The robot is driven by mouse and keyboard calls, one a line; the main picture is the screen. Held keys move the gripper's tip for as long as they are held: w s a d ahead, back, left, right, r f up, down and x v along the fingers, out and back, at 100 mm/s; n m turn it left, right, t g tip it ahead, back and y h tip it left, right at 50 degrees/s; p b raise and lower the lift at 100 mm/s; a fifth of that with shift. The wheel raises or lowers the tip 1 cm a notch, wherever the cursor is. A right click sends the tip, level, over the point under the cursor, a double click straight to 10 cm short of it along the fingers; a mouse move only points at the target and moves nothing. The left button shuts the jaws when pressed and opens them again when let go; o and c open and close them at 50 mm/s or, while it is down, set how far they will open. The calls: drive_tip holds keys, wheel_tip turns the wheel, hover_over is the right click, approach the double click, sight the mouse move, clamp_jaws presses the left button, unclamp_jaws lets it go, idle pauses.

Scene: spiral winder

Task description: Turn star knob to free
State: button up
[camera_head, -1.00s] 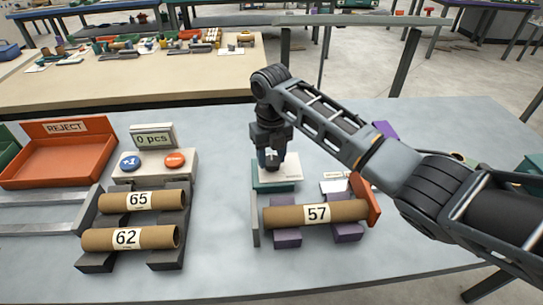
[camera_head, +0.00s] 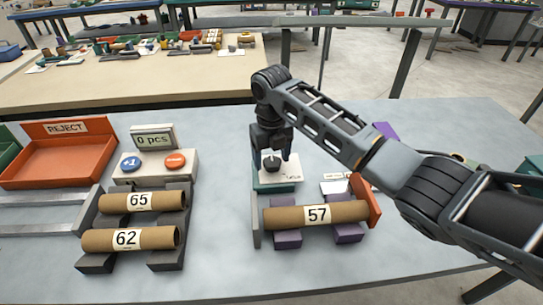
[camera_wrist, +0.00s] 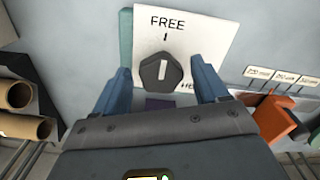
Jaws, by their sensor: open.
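The dark star knob (camera_wrist: 160,73) sits on a white plate (camera_wrist: 205,20) printed FREE; other lettering, starting "HE", is partly hidden by a finger. The white line on the knob points up at the tick under FREE. My gripper (camera_wrist: 160,68) is open, with one blue finger on each side of the knob and gaps between. In the head view my gripper (camera_head: 272,160) points down over the plate, with the knob (camera_head: 271,163) showing between the fingers.
A cardboard tube marked 57 (camera_head: 345,211) lies on purple rests in front of the plate, beside an orange stop (camera_head: 366,199). Tubes 65 (camera_head: 170,199) and 62 (camera_head: 100,240) lie on a rack at left. An orange reject tray (camera_head: 60,160) and a counter box (camera_head: 185,166) stand behind them.

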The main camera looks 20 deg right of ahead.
sight(272, 160)
drive_tip(key=shift+r, duration=0.1)
wheel_tip(272, 160, up, 7)
drive_tip(key=shift+f+b, duration=0.1)
drive_tip(key=shift+b, duration=0.35)
drive_tip(key=shift+r, duration=0.4)
